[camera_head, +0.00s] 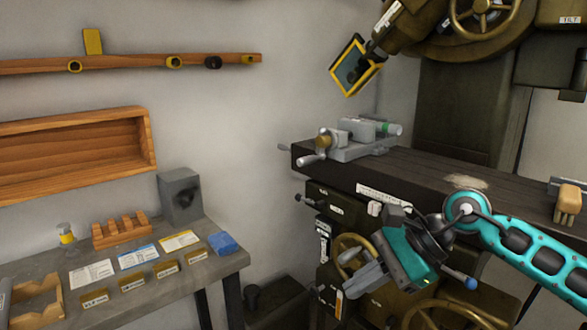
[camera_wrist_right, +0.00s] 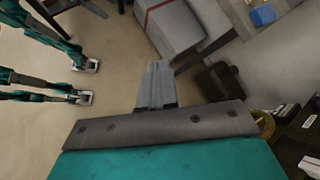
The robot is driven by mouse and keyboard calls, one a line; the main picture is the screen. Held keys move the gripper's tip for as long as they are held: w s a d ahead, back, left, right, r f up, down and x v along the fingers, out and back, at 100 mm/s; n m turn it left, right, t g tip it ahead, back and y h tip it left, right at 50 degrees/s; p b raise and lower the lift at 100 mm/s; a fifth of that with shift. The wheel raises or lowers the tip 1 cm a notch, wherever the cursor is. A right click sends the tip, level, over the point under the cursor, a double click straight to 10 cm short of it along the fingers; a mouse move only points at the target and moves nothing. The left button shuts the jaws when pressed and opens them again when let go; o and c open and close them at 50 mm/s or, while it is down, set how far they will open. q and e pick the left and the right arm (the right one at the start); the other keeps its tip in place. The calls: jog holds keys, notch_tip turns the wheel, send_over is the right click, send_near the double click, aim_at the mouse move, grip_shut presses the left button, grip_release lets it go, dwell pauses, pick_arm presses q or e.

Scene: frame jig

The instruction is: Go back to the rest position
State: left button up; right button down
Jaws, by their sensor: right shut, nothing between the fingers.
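My right gripper (camera_head: 354,283) is in front of the milling machine's lower front, below the dark machine table. Its teal arm comes in from the right edge of the head view. In the right wrist view, the right gripper's fingers (camera_wrist_right: 156,68) lie together with nothing between them, with floor behind them. My left gripper does not show in the head view.
The machine table (camera_head: 430,170) carries a grey vise (camera_head: 350,142). A handwheel (camera_head: 352,258) is close behind the right gripper. A workbench (camera_head: 235,262) with cards, a wooden rack (camera_head: 121,231) and a blue block (camera_head: 223,243) stands left. Open floor shows in the wrist view.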

jog(key=s+a+m+t+y, duration=0.45)
jog(key=a+m+y, duration=0.5)
jog(key=m, duration=0.55)
jog(key=d+f+m+t+h, duration=0.5)
jog(key=f+m+t+h, duration=0.1)
jog(key=m, duration=0.8)
jog(key=d+f+m+t+h, duration=0.5)
jog(key=f+m+t, duration=0.15)
jog(key=m, duration=0.85)
jog(key=s+d+f+m+g+h, duration=0.3)
jog(key=s+f+m, duration=0.3)
jog(key=f, duration=0.1)
jog(key=s+d+f+m+g+h, duration=0.3)
jog(key=s+f+m, duration=0.2)
jog(key=f, duration=0.3)
jog(key=shift+s+d+f+m+g, duration=0.15)
jog(key=shift+s+f+m+g, duration=0.2)
jog(key=shift+s, duration=0.35)
jog(key=shift+r, duration=0.1)
